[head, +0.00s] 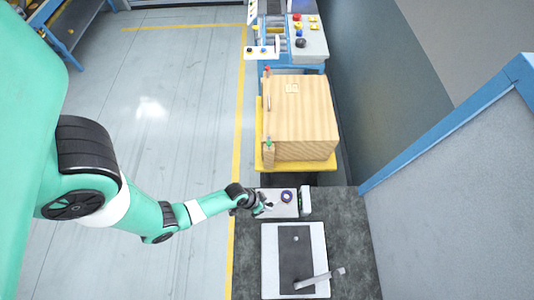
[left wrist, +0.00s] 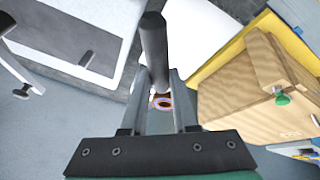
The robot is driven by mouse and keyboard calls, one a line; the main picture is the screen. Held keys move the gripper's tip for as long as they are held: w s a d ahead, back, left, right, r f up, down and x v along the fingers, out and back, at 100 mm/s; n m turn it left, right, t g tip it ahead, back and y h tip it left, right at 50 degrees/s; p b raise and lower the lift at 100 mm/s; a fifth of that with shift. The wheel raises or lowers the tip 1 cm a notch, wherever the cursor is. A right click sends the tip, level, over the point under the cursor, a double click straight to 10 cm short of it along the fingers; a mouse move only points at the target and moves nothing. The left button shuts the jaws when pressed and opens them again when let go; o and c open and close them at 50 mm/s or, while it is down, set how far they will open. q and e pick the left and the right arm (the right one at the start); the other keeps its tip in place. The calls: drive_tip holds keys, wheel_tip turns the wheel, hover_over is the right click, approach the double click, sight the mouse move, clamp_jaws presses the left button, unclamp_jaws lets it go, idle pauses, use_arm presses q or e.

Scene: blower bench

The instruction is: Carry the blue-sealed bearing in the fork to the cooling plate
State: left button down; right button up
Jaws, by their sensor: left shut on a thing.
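My left gripper (head: 262,206) is over the left part of a small pale plate (head: 276,211), which may be the cooling plate. In the left wrist view its fingers (left wrist: 159,88) are shut on a dark rod (left wrist: 153,45), apparently the fork's handle. The fork's prongs cannot be made out. A ring with a blue-violet band and an orange-brown part (left wrist: 163,102) shows between the fingertips, apparently the blue-sealed bearing. In the head view a dark purple ring (head: 286,196) shows over the pale plate, right of the gripper. I cannot tell whether both are the same ring. My right gripper is out of view.
A small white-and-green device (head: 305,201) stands at the plate's right edge. A white board with a dark pad (head: 296,250) and a grey handle (head: 320,279) lies nearer. A wooden crate (head: 300,115) stands beyond the bench. A blue-edged grey panel (head: 460,190) bounds the right.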

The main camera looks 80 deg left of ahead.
use_arm(q)
drive_tip(key=shift+f+b, duration=2.3)
drive_tip(key=shift+f, duration=0.2)
drive_tip(key=shift+f, duration=0.1)
drive_tip(key=shift+f+b, duration=2.55)
drive_tip(key=shift+f, duration=0.05)
drive_tip(key=shift+f, duration=0.15)
drive_tip(key=c, duration=0.6)
unclamp_jaws()
drive_tip(key=p+v, duration=0.4)
drive_tip(key=v, duration=0.7)
drive_tip(key=shift+r+p, duration=0.25)
drive_tip(key=shift+p, duration=0.1)
